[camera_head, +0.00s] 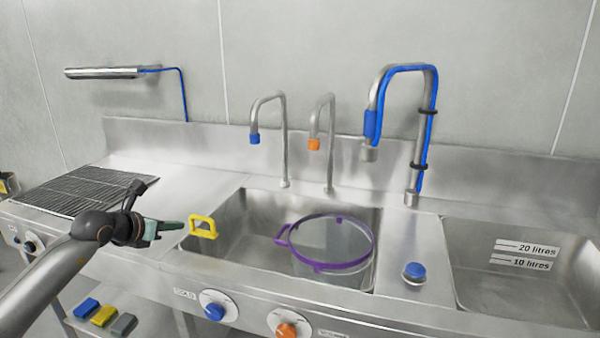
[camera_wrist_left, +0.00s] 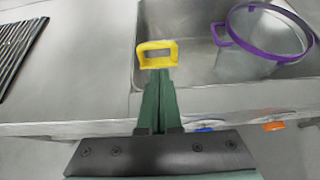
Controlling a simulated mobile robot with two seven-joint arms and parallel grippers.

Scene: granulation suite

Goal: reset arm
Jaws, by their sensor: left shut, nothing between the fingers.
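My left arm comes in from the lower left in the head view, and its gripper (camera_head: 180,225) is shut and empty in front of the sink's left end. In the left wrist view its green fingers (camera_wrist_left: 160,78) lie together and point toward a yellow ring-shaped handle (camera_wrist_left: 157,54). In the head view the yellow handle (camera_head: 203,227) stands just right of the fingertips, at the sink's left edge. I cannot tell whether the tips touch it. My right gripper shows in neither view.
A clear vessel with a purple rim (camera_head: 331,243) stands in the middle sink (camera_head: 262,215). Taps stand behind it. A drain grid (camera_head: 85,190) is at left, and a second sink (camera_head: 520,270) at right. Blue (camera_head: 214,310) and orange (camera_head: 286,330) knobs are on the front panel.

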